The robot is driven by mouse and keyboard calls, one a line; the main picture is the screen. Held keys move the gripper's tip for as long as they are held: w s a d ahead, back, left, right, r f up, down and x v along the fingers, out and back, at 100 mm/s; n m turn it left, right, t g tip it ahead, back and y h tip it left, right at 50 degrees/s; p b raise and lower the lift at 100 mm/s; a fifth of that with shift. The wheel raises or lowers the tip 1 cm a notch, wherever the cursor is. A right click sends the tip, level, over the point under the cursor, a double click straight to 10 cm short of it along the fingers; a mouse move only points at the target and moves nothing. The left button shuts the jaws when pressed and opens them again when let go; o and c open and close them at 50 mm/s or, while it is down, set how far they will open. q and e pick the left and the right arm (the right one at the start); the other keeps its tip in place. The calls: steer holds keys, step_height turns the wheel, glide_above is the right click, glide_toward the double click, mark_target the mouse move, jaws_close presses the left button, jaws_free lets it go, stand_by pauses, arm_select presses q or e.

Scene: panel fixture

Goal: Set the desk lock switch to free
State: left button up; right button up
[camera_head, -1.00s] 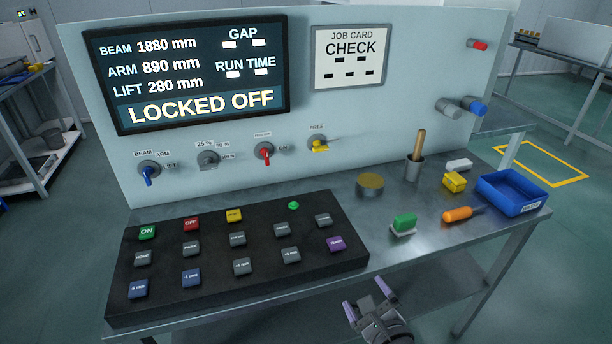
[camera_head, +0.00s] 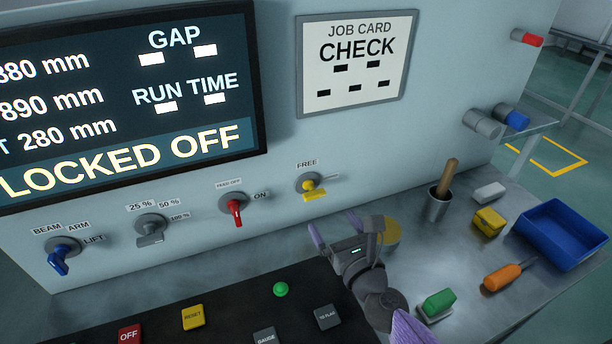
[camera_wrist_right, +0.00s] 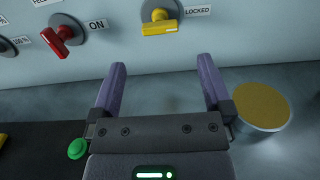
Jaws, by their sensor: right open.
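The desk lock switch is a yellow knob (camera_head: 312,189) on the panel, under a label reading FREE. It also shows at the top of the right wrist view (camera_wrist_right: 160,27), with a LOCKED label to its right. Which label the knob points to is hard to tell. The screen (camera_head: 130,115) reads LOCKED OFF. My right gripper (camera_head: 336,230) is open and empty, below and in front of the yellow knob and apart from it. In the wrist view its purple fingers (camera_wrist_right: 162,66) stand spread below the knob. My left gripper is out of view.
A red knob (camera_head: 235,210), a grey knob (camera_head: 150,230) and a blue knob (camera_head: 62,255) sit left of the yellow one. A round tin (camera_wrist_right: 262,107) stands beside my right finger. A cup (camera_head: 438,206), green block (camera_head: 437,303) and blue tray (camera_head: 562,235) are farther right.

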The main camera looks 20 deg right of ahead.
mark_target(316, 196)
steer(key=w, duration=0.4)
steer(key=w+b, duration=0.1)
steer(key=w, duration=0.3)
steer(key=shift+w+d, duration=0.2)
steer(key=shift+w, duration=0.65)
steer(key=shift+r, duration=0.1)
steer(key=shift+c, duration=0.3)
steer(key=c, duration=1.1)
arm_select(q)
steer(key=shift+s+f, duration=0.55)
arm_select(e)
steer(key=shift+c, duration=0.2)
